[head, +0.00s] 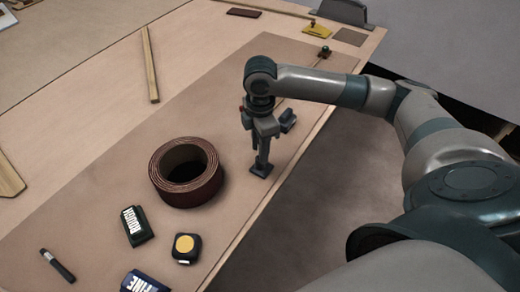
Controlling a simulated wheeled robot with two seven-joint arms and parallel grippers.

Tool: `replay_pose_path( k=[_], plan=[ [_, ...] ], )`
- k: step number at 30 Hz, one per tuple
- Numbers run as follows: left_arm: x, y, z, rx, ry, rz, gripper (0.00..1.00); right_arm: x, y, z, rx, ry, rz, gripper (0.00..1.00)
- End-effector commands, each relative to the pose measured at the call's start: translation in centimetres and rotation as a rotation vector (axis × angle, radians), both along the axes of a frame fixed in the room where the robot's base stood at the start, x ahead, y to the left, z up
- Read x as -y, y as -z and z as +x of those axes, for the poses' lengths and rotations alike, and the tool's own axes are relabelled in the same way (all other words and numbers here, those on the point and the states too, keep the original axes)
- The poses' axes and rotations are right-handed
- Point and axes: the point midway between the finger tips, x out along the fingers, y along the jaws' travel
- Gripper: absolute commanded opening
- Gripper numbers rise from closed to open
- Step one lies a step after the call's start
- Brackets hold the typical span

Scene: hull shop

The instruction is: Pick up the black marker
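The black marker (57,265) lies on the table at the lower left of the head view, tilted across the picture with a grey band near its upper end. My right gripper (275,146) points down over the right part of the table, to the right of the dark red roll. Its two fingers stand apart with nothing visible between them. It is far from the marker, with the roll and several small items between. My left gripper is not in view.
The dark red roll (201,189), a block marked ROUGH (137,226), a blue block (145,282) and a black and yellow tape measure (186,248) stand near the marker. A wooden strip (150,65) lies farther back. The table's edge runs below my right gripper.

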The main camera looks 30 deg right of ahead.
Motion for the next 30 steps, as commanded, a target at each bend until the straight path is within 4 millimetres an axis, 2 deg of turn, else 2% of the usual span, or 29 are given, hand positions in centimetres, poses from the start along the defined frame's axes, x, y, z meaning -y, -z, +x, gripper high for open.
replay_pose_path(
  k=[15,19,30],
  plan=[
    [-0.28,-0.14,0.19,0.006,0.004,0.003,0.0,-0.01,0.22,-0.01,0.0,0.0,0.0,0.32],
    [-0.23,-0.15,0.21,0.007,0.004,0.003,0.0,0.0,0.21,-0.01,0.0,0.0,0.0,0.01],
    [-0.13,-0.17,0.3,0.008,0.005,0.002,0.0,0.0,0.13,0.0,0.0,0.0,0.0,0.0]
  ],
)
